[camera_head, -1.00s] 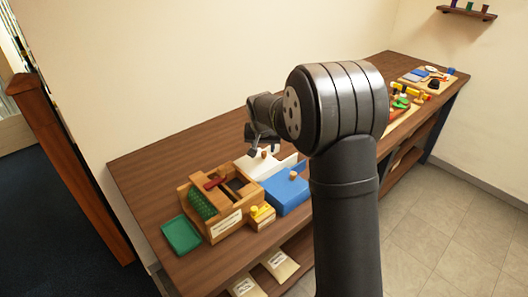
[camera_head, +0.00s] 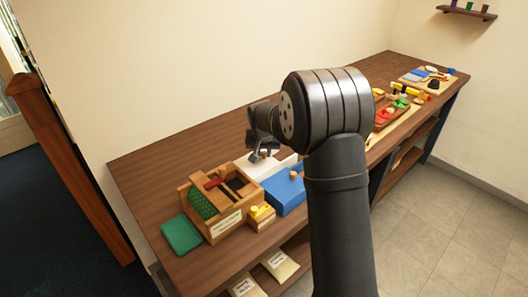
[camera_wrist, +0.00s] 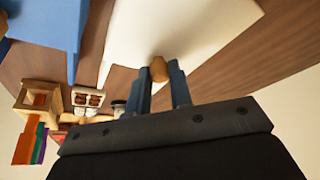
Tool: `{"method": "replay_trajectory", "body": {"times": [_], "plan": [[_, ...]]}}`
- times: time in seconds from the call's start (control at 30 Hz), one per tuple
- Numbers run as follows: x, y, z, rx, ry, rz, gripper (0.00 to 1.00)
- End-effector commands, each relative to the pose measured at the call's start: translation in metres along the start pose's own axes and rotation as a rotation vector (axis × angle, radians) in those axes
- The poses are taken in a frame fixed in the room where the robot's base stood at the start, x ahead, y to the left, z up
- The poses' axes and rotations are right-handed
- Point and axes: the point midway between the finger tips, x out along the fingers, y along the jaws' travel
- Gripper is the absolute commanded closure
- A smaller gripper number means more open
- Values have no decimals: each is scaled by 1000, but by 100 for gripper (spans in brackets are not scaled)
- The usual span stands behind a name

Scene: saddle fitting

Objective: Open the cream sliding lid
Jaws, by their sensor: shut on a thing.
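The cream sliding lid (camera_head: 270,172) lies behind the blue box at the near-left part of the bench. It fills the upper middle of the wrist view (camera_wrist: 195,30). Its round wooden knob (camera_wrist: 158,69) sits between my fingertips. My gripper (camera_wrist: 160,75) is shut on this knob. In the head view my gripper (camera_head: 263,157) is low over the lid, and its fingers hide most of the knob. How far the lid is open cannot be told.
A blue box (camera_head: 288,198) with a wooden knob stands directly in front of the lid. The bench behind is bare.

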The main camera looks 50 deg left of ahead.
Motion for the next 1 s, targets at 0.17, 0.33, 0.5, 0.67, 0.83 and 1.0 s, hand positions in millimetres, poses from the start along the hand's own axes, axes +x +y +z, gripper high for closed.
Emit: {"method": "replay_trajectory", "body": {"times": [0.17, 0.33, 0.5, 0.67, 0.83, 1.0], "plan": [[8, 19, -17, 4, 1, 2, 100], [20, 49, -46, 5, 1, 1, 100], [26, 68, -63, 1, 1, 0, 100], [28, 70, -66, -2, 0, -1, 100], [27, 70, -65, -2, 0, -1, 100], [27, 70, -65, -1, 0, -1, 59]]}}
